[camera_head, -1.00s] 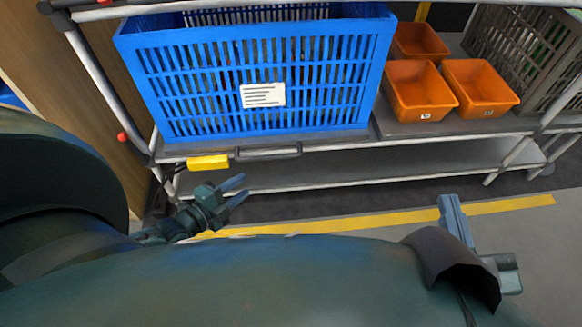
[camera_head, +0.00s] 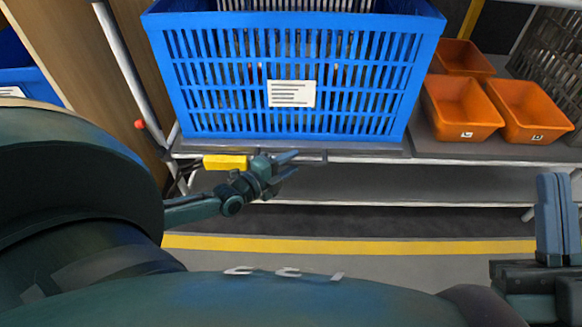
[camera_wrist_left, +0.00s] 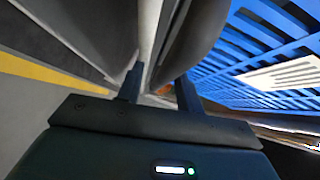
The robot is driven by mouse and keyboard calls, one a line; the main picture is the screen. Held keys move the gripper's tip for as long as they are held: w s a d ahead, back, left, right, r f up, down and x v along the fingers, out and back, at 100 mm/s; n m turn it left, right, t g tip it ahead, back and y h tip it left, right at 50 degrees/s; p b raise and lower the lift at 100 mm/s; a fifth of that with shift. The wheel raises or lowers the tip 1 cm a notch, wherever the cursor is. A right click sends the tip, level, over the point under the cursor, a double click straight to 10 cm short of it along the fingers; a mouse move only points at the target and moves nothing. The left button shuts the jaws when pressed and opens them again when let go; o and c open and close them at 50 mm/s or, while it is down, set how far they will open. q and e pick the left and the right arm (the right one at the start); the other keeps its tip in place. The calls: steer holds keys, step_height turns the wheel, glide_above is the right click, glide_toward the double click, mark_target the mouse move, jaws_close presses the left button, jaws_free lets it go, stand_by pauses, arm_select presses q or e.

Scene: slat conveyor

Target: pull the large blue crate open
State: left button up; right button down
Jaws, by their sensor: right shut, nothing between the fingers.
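The large blue crate (camera_head: 285,110), slatted with a white label, sits upright on a grey shelf board in the head view. Its slatted side also shows in the left wrist view (camera_wrist_left: 250,55). A dark bar handle (camera_head: 312,157) is on the board's front edge below the crate. My left gripper (camera_head: 291,165) is at this handle, its fingers apart in the left wrist view (camera_wrist_left: 159,90). A grey rounded bar lies just beyond the fingertips there; I cannot tell whether it is between them. My right gripper (camera_head: 555,215) is shut and empty at the right, away from the crate.
A yellow block (camera_head: 225,162) is on the shelf edge left of the handle. Orange bins (camera_head: 463,108) stand right of the crate, with a grey slatted crate (camera_head: 552,60) beyond. A rack post (camera_head: 125,75) stands at left. A yellow line (camera_head: 350,246) crosses the clear floor.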

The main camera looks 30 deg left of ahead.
arm_select(q)
steer(key=shift+w+d, duration=0.1)
steer(key=shift+w, duration=0.3)
steer(key=shift+c, duration=0.3)
jaws_close()
